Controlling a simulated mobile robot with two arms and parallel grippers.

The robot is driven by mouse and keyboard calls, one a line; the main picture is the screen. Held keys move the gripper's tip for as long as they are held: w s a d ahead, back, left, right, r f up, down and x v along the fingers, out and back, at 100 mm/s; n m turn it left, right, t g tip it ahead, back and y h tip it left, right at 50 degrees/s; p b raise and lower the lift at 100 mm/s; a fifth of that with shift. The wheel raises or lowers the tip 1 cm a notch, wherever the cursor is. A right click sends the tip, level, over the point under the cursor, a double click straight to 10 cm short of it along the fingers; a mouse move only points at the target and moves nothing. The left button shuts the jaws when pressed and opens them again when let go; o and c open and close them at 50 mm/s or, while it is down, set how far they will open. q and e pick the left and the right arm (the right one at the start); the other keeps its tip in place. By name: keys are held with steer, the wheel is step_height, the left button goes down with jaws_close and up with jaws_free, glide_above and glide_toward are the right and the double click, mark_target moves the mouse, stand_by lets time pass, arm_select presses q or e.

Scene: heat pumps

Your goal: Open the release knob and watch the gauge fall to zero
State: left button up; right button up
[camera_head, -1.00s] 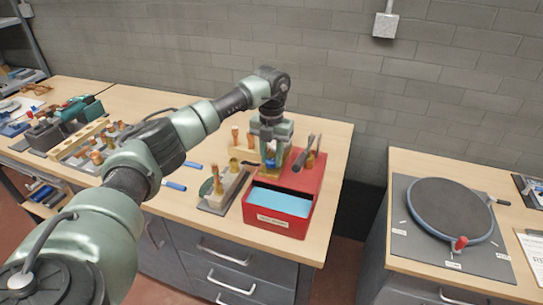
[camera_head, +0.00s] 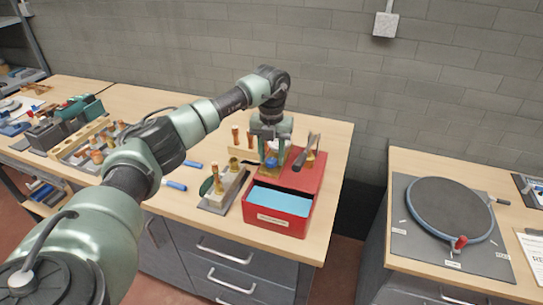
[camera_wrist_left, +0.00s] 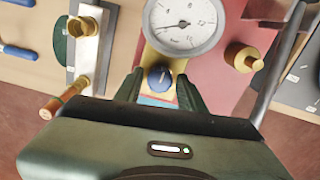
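The blue release knob (camera_wrist_left: 160,77) sits on a brass-coloured block, just below the round white pressure gauge (camera_wrist_left: 185,22) in the left wrist view. The gauge needle points left and slightly down; the exact reading is too small to tell. My left gripper (camera_wrist_left: 160,88) points down over the knob, one finger on each side. The fingers stand apart, with small gaps seeming to show beside the knob. In the head view, my left gripper (camera_head: 271,160) is above the red box (camera_head: 312,183), and the knob shows as a blue patch. My right gripper is out of view.
A black-handled tool (camera_head: 303,152) and a brass fitting (camera_wrist_left: 243,57) stand close right of the gauge. A grey block with copper pieces (camera_head: 224,190) lies to the left. The red box's front has an open blue-lined tray (camera_head: 280,203). A second bench (camera_head: 470,270) stands right, beyond a gap.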

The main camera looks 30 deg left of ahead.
mark_target(272, 160)
arm_select(q)
steer(key=shift+r, duration=0.4)
step_height(272, 160, up, 7)
steer(key=shift+b, duration=1.1)
